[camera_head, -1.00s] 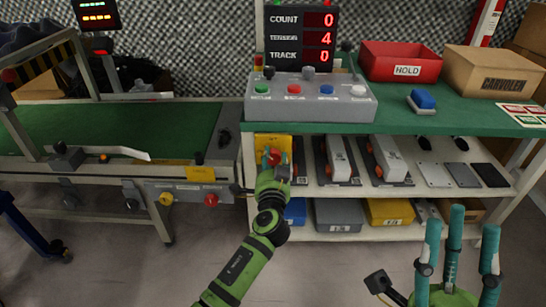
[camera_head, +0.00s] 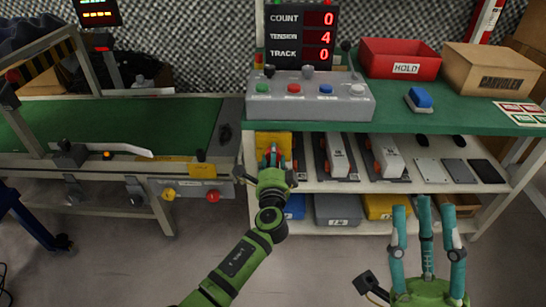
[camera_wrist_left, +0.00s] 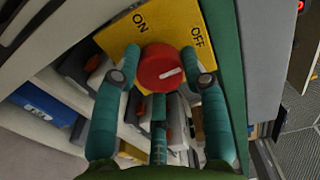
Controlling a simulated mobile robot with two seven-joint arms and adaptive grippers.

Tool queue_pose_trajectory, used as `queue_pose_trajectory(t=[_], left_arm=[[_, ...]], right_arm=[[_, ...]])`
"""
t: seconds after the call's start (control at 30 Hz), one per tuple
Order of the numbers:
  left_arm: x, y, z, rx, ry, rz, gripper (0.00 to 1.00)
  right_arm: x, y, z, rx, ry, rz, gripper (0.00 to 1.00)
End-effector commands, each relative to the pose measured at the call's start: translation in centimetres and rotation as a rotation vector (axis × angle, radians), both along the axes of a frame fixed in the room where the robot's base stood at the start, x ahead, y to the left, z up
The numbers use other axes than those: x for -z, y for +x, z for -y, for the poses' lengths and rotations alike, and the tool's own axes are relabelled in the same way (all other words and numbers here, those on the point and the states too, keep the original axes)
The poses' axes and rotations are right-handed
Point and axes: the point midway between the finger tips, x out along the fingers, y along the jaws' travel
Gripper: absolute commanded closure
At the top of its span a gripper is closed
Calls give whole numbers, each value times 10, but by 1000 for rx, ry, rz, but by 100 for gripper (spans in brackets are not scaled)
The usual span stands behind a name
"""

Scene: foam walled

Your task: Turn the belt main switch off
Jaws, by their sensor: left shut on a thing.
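The belt main switch is a red round knob (camera_wrist_left: 160,66) with a white mark, on a yellow plate (camera_wrist_left: 165,25) lettered ON and OFF. In the left wrist view the mark lies toward the right side of the knob; I cannot tell which label it meets. My left gripper (camera_wrist_left: 160,84) has its teal fingers shut around the knob. In the head view my left gripper (camera_head: 272,164) is at the yellow plate (camera_head: 284,141) under the green bench's left end, hiding most of the knob. My right gripper (camera_head: 428,222) is open and empty at the lower right.
The green bench (camera_head: 460,105) carries a grey button box (camera_head: 308,100), a red HOLD bin (camera_head: 402,60) and a cardboard box (camera_head: 490,72). A shelf with bins and parts lies below. The conveyor (camera_head: 170,125) stands at left. Floor between my arms is clear.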

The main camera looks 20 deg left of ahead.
Motion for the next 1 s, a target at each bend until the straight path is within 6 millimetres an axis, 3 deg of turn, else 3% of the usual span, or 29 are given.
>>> queue_pose_trajectory(t=[0.03, 0.47, 0.5, 0.53, 0.87, 1.0], left_arm=[[-7, 2, 7, 18, 4, 12, 89], [-6, 2, 8, 20, 7, 10, 89], [-6, 2, 8, 20, 7, 10, 41], [-6, 2, 8, 20, 7, 10, 33], [-2, -1, 5, 12, 7, 2, 33], [-1, -14, 8, 11, 8, 1, 33]], right_arm=[[0, 1, 0, 0, -2, -7, 60], [4, 3, -1, 0, -6, -27, 60], [3, 3, -1, 0, -6, -26, 60], [3, 3, -1, 0, -6, -26, 60], [2, 3, -1, -2, -7, -17, 60], [3, 3, -1, -1, -7, -19, 60]])
